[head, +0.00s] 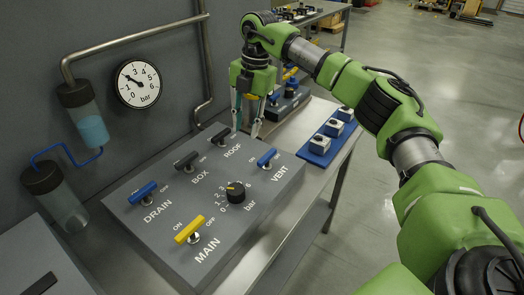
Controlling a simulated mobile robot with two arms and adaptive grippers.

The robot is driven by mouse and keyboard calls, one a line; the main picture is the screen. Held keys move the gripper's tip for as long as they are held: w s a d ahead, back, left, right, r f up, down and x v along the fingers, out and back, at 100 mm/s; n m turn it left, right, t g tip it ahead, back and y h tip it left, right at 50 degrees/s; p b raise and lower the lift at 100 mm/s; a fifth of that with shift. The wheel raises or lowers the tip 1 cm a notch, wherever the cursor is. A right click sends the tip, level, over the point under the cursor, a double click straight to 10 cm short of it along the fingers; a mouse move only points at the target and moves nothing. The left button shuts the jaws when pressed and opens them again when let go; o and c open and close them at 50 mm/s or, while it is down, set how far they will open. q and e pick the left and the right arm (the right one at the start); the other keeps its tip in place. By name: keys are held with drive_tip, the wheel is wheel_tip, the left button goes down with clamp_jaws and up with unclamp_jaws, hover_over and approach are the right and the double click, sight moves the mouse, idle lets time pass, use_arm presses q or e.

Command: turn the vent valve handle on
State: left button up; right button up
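The vent valve handle (267,157) is a short blue bar on the right side of the grey valve panel (225,258), above the VENT label. It lies slanted, its right end pointing up and away. My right gripper (247,122) reaches over the panel's far edge from above, fingers pointing down. Its two fingers are apart with nothing visible between them. It is above and left of the vent handle in the picture and does not appear to touch it. My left gripper is out of the picture.
The panel also carries a blue DRAIN handle (142,192), dark BOX (186,162) and ROOF (221,137) handles, a yellow MAIN handle (190,229) and a black knob (236,191). A round gauge (138,84) hangs on the wall. A blue tray (324,153) stands right.

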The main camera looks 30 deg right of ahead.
wheel_tip(320, 180, up, 2)
drive_tip(key=r+m+h, duration=0.1)
drive_tip(key=m, duration=0.1)
hover_over(267, 155)
drive_tip(key=shift+g, duration=0.3)
wheel_tip(267, 155, down, 14)
drive_tip(key=p, duration=0.3)
drive_tip(key=shift+p, duration=0.3)
drive_tip(key=shift+c, duration=0.3)
clamp_jaws()
